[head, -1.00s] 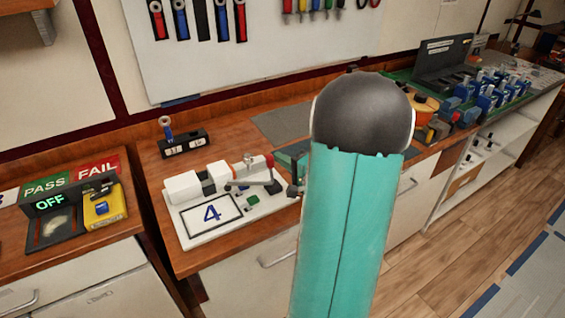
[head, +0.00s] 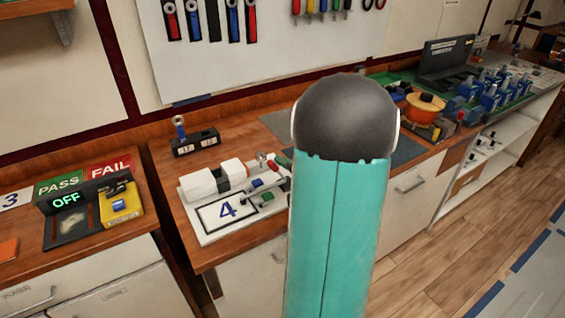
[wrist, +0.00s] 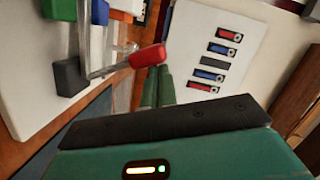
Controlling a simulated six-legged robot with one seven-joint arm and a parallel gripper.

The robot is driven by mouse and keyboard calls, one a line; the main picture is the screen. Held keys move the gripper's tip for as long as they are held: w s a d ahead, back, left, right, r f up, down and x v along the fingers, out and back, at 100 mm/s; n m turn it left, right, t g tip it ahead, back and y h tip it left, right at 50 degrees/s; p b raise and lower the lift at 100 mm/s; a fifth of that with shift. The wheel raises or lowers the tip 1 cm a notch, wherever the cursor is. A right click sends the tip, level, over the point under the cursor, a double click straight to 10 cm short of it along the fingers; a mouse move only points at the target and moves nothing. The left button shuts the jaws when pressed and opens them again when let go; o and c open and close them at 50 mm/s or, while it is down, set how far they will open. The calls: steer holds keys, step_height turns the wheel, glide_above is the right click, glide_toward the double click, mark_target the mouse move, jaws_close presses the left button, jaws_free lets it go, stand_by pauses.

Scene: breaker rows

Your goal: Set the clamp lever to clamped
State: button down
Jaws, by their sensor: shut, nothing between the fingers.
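The clamp fixture is a white base (head: 206,238) marked 4, with a white clamp body (head: 205,185), on the wooden bench. In the wrist view the clamp lever is a grey rod from a black block (wrist: 70,79) to a red grip (wrist: 148,55). In the head view a small red part (head: 275,164) shows near the fixture's right end. My gripper (wrist: 158,72) shows as green fingers, shut and empty, beside the red grip. I cannot tell whether they touch it. My arm hides the fixture's right end in the head view.
A black block with a ring-topped tool (head: 193,143) stands behind the fixture. On the left bench are PASS and FAIL signs (head: 110,167), an OFF display (head: 66,201) and a yellow box (head: 121,204). An orange pot (head: 426,106) and blue devices stand right. Tools hang on the wall board.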

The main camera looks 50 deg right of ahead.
stand_by(0.4)
steer(key=s+d+r, duration=0.2)
steer(key=s+r, duration=0.1)
steer(key=s, duration=0.8)
steer(key=shift+d+r, duration=0.15)
steer(key=shift+d, duration=0.05)
